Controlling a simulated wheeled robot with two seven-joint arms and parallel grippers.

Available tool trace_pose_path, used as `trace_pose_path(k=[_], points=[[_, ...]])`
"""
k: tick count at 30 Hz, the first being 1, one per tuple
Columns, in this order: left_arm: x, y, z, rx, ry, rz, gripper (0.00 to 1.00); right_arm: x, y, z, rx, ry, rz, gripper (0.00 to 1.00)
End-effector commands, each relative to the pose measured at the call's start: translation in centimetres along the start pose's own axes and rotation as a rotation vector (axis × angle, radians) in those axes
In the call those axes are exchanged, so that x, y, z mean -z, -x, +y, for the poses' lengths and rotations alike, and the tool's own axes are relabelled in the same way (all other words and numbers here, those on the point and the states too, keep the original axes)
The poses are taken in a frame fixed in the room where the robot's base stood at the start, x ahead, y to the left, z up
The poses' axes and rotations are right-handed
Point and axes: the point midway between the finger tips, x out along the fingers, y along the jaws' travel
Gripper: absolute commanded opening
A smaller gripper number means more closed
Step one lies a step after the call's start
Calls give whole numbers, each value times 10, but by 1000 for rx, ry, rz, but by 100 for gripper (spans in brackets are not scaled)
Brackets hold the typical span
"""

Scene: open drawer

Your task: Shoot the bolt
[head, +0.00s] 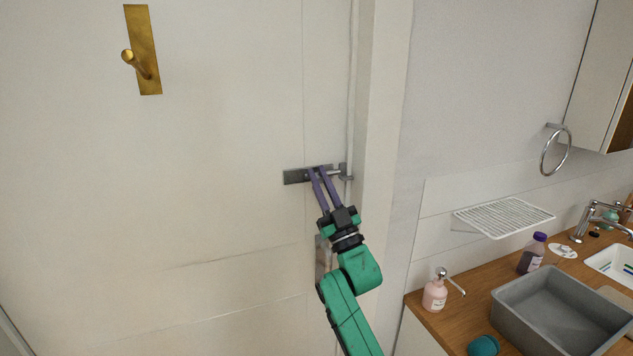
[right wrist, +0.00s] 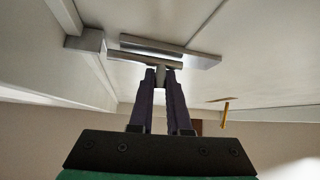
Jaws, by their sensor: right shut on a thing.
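A grey metal bolt sits on the white door (head: 220,120). Its back plate (head: 295,177) shows left of my fingers, and its rod (head: 334,172) runs right to the keeper (head: 346,171) on the frame side. In the right wrist view the rod (right wrist: 135,58) reaches up to the keeper (right wrist: 90,41); I cannot tell whether its end is inside. My right gripper (head: 317,170) is shut on the bolt's small knob (right wrist: 161,76), which shows between the purple fingertips (right wrist: 161,72). The fingers hide part of the bolt in the head view. My left gripper is not in view.
A brass handle plate (head: 145,70) is on the door at upper left. The door frame (head: 382,120) is just right of the keeper. A wooden counter (head: 455,318) with a grey basin (head: 560,310) and a pink soap bottle (head: 435,295) stands at lower right.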

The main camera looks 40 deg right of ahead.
Motion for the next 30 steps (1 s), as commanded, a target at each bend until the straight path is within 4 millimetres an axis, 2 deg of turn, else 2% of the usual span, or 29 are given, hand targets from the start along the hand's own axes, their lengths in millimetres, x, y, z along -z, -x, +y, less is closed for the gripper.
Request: trace_pose_path(k=[3, 6, 14, 15, 30], points=[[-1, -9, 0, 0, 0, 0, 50, -5, 5, 18, 1, 7, -2, 0], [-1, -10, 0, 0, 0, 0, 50, -5, 5, 27, 0, 3, -1, 0], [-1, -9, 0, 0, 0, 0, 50, -4, 4, 29, -2, 1, -1, 0], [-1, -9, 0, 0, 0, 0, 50, -4, 4, 29, -2, 1, -1, 28], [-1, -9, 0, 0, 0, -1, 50, -4, 4, 28, -1, 1, 0, 28]])
